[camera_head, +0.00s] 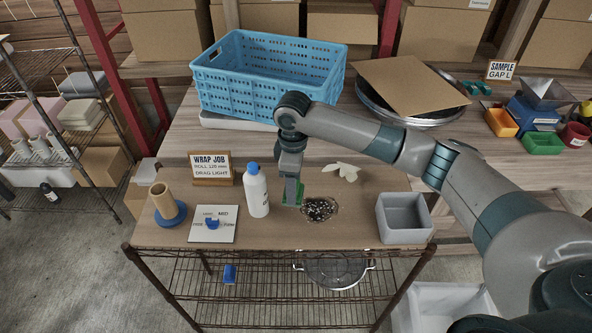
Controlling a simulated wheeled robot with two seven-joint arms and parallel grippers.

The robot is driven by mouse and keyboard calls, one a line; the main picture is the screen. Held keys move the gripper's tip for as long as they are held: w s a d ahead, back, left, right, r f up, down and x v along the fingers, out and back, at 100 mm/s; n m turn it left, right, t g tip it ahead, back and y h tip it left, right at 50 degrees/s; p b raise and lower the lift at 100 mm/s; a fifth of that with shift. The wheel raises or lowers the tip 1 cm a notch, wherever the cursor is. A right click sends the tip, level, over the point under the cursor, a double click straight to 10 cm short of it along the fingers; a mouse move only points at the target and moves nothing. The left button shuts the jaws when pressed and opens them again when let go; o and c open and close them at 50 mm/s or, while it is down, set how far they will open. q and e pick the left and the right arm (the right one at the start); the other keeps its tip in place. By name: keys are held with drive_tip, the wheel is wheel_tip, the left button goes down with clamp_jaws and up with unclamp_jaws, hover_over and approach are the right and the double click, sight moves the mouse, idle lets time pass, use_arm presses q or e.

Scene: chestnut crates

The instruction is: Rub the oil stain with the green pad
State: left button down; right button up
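The oil stain (321,210) is a dark, speckled patch on the wooden tabletop, right of the white bottle. My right gripper (292,196) points down just left of the stain, its arm coming in from the right. It is shut on the green pad (300,193), which shows as a small green edge around the fingertips. The pad is at or close to the tabletop by the stain's upper left edge; I cannot tell whether it touches. My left gripper is not in view.
A white bottle with a blue cap (257,192) stands close left of the gripper. A pale glove-like item (344,171) lies behind the stain. A grey bin (403,218) stands right, a WRAP JOB sign (211,168) left. A blue crate (268,77) is at the back.

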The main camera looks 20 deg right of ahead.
drive_tip(key=shift+d+f+n+p, duration=0.2)
drive_tip(key=shift+d+n+p, duration=0.1)
drive_tip(key=shift+n+p, duration=0.3)
drive_tip(key=shift+w+d+f, duration=0.1)
drive_tip(key=shift+f, duration=0.15)
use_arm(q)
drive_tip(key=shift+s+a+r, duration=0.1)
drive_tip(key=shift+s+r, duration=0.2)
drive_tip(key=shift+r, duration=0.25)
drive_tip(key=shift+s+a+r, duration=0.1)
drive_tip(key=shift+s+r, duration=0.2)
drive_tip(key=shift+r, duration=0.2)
